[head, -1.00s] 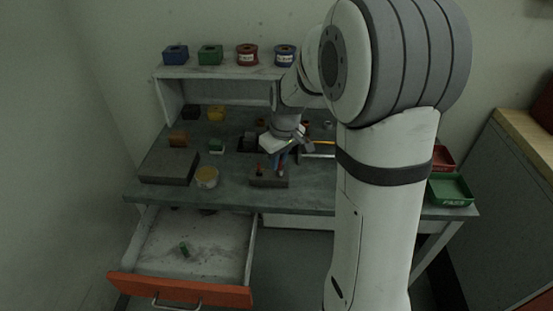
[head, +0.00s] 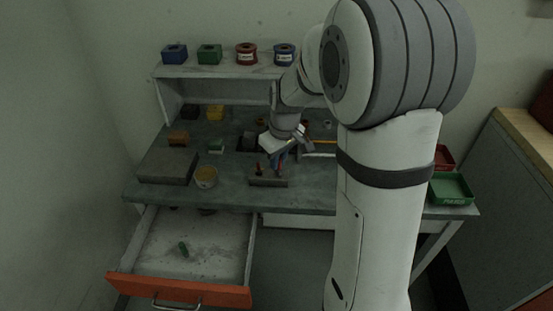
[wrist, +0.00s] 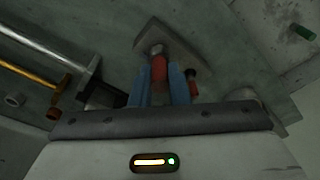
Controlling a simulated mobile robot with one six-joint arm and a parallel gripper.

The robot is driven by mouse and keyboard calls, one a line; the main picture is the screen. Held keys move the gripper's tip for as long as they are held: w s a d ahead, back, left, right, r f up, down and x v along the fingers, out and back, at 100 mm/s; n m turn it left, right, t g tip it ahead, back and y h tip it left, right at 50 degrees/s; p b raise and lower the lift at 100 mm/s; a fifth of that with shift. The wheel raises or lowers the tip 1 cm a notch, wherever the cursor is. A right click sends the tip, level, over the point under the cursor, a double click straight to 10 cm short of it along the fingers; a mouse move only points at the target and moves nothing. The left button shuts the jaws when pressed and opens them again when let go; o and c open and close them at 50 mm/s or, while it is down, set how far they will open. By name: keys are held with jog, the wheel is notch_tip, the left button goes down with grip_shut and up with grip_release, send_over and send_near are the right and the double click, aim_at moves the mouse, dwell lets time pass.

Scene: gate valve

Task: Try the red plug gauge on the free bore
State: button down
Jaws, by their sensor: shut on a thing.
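My gripper (wrist: 160,82) has blue fingers, shut on the red plug gauge (wrist: 159,68). The gauge's grey metal end shows beyond the fingers, against a grey block (wrist: 190,47). I cannot tell whether the gauge is still seated in that block or just clear of it. A second, smaller red-topped piece (wrist: 193,76) is beside the right finger. In the head view my gripper (head: 277,160) is low over the block (head: 268,183) near the bench's front. I cannot make out the free bore in either view.
An open drawer (head: 150,262) with a small green piece (head: 184,249) juts out at front left. A grey slab (head: 165,166) and a round tin (head: 206,177) stand left of the block. A metal bar (wrist: 68,62) and an orange rod (wrist: 30,74) lie nearby. Trays (head: 450,188) are at right.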

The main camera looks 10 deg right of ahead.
jog(key=shift+f, duration=0.25)
dwell(0.6)
jog(key=shift+r, duration=0.1)
dwell(0.9)
jog(key=shift+r+p, duration=1.85)
jog(key=shift+r, duration=1.15)
